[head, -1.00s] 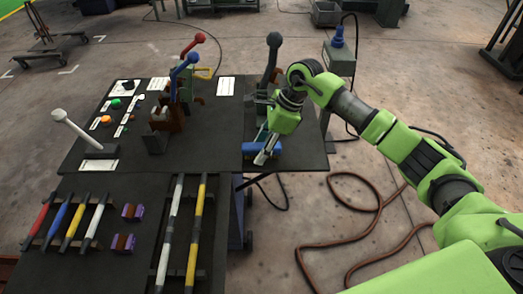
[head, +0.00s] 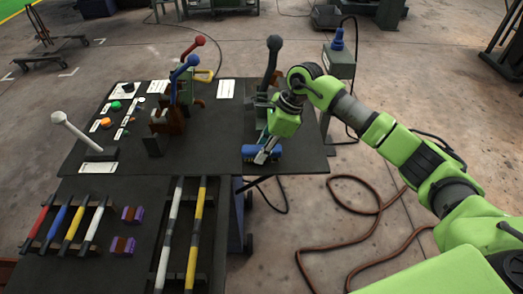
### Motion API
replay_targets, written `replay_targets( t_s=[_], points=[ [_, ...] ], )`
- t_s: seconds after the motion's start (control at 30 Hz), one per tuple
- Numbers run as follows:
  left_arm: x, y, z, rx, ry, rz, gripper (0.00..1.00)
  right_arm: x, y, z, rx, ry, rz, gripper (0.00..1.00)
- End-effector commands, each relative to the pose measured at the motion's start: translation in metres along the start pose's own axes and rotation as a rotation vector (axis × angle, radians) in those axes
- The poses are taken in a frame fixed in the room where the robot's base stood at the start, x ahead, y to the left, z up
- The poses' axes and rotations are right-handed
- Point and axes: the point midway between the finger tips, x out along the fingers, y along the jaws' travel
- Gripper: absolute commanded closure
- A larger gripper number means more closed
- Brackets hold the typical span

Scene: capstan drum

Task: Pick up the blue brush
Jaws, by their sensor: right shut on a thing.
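The blue brush (head: 249,153) is at the right part of the black table (head: 210,155), near its front right edge. My right gripper (head: 264,157) reaches down from the right and is shut on the blue brush. The fingers cover part of the brush's right half. I cannot tell whether the brush touches the table. My left gripper is not in view.
A grey lever (head: 273,57) stands just behind the gripper. Red (head: 196,44) and blue (head: 184,68) levers stand to the left, and a white lever (head: 77,132) stands farther left. Coloured bars lie in front, including a yellow one (head: 195,235).

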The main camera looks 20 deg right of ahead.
Motion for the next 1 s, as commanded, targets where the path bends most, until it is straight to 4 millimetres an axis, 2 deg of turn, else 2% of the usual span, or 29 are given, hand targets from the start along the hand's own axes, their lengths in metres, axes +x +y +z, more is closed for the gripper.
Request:
replay_targets(
  t_s=[0.17, 0.33, 0.57, 0.8, 1.0],
  points=[
    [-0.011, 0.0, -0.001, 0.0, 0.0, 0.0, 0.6, -0.009, 0.0, 0.004, 0.0, -0.002, 0.0, 1.0],
    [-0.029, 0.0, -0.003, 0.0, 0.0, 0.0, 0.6, -0.045, 0.001, 0.017, -0.002, -0.001, -0.003, 1.0],
    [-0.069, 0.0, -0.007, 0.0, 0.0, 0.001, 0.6, -0.108, 0.045, 0.015, -0.003, 0.002, -0.002, 1.0],
    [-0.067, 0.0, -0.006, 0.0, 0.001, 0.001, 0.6, -0.129, 0.088, -0.003, -0.002, 0.002, -0.001, 1.0],
    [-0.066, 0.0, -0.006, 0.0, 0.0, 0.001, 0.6, -0.144, 0.111, -0.01, 0.0, 0.0, -0.001, 1.0]
  ],
)
